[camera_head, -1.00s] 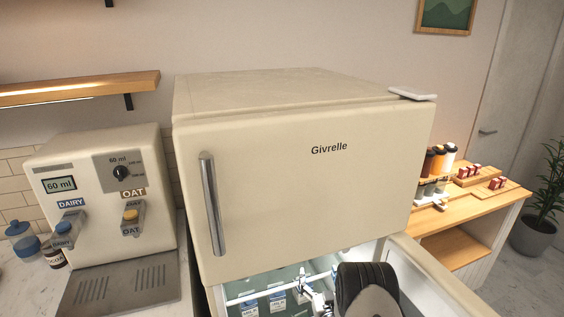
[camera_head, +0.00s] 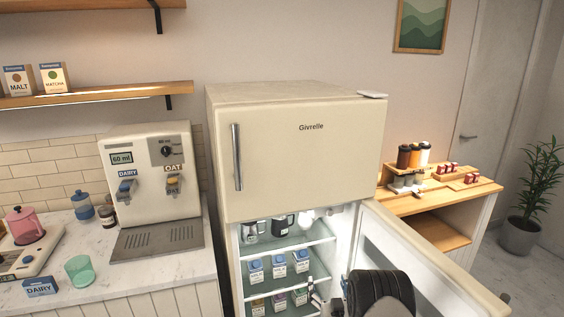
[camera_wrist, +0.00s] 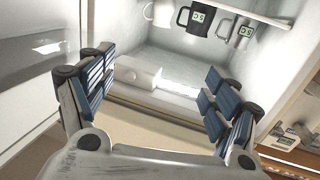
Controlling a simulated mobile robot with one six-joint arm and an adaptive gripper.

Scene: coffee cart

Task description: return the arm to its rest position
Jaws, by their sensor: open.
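My gripper (camera_wrist: 155,85) shows in the wrist view with its two blue-padded fingers spread wide and nothing between them. It faces the inside of the open fridge, and this view looks upside down. In the head view my dark arm (camera_head: 380,292) stands in front of the open lower compartment, at the bottom of the picture. The gripper end there is mostly hidden or cut off. The cream fridge (camera_head: 290,160) has its upper door shut and its lower door (camera_head: 410,255) swung open to the right.
Jugs (camera_head: 283,224) stand on the top fridge shelf, with blue-capped cartons (camera_head: 279,266) below. Left is a counter with the milk dispenser (camera_head: 150,180), green cup (camera_head: 80,270) and pink pitcher (camera_head: 25,226). Right is a wooden cart (camera_head: 440,195) with bottles. Free floor shows far right.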

